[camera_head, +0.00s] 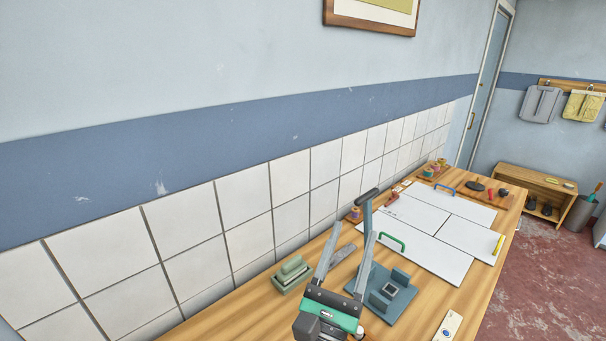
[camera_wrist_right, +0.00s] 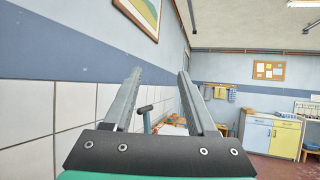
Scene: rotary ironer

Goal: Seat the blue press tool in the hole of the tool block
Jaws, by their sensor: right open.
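The blue press tool (camera_head: 366,214) stands roughly upright, with a dark crossbar handle on a blue-grey shaft; its lower end is hidden behind my right gripper. It also shows in the right wrist view (camera_wrist_right: 147,121), beyond and between the fingers, its handle lower than the fingertips. The tool block (camera_head: 390,289) is a small blue block with a dark square hole, on a blue plate on the bench, right of my right gripper. My right gripper (camera_head: 354,231) is open and empty, fingers apart; it also shows in the right wrist view (camera_wrist_right: 160,73). My left gripper is not in view.
A green box (camera_head: 291,276) sits left of my right gripper, with a grey flat tool (camera_head: 342,256) near it. White boards (camera_head: 432,231) with a green handle (camera_head: 391,242) lie beyond the block. A white strip (camera_head: 448,326) lies at the front edge. The tiled wall borders the bench.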

